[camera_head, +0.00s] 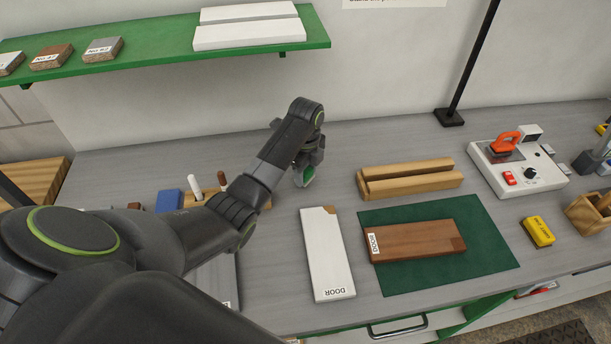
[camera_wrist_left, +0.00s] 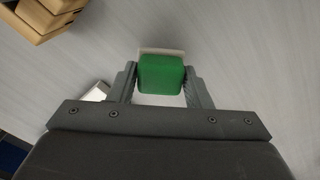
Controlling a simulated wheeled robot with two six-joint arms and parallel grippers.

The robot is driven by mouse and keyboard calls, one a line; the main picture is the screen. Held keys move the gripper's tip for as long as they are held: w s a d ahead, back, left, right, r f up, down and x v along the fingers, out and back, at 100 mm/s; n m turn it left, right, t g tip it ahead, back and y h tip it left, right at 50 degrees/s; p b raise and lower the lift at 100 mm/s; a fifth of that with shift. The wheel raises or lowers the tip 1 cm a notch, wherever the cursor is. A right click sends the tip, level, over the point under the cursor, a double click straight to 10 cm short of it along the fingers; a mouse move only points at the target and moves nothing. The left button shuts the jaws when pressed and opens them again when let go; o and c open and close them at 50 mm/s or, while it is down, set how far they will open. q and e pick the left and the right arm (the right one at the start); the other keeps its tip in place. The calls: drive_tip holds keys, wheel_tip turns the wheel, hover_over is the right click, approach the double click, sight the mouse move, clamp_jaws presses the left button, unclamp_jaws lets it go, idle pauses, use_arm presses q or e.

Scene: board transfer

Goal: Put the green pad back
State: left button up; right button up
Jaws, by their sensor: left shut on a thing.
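The green pad (camera_wrist_left: 161,75) is a small green block with a pale layer along its far edge. My left gripper (camera_wrist_left: 161,82) is shut on it, with one finger on each side, in the left wrist view. In the head view the left gripper (camera_head: 306,170) is over the grey bench, left of the wooden rack, and a bit of the green pad (camera_head: 307,176) shows at its tip. I cannot tell the pad's exact height over the bench. My right gripper is not in view.
Behind my left forearm stand a wooden holder (camera_head: 265,203) with handled tools and a blue block (camera_head: 169,201). A white board (camera_head: 326,255) lies in front of the gripper. A brown board (camera_head: 415,241) lies on a green mat (camera_head: 490,235). A wooden rack (camera_head: 410,178) is to the right.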

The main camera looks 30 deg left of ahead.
use_arm(q)
wheel_tip(320, 180, down, 2)
drive_tip(key=shift+f, duration=0.3)
drive_tip(key=o, duration=1)
drive_tip(key=shift+c, duration=0.2)
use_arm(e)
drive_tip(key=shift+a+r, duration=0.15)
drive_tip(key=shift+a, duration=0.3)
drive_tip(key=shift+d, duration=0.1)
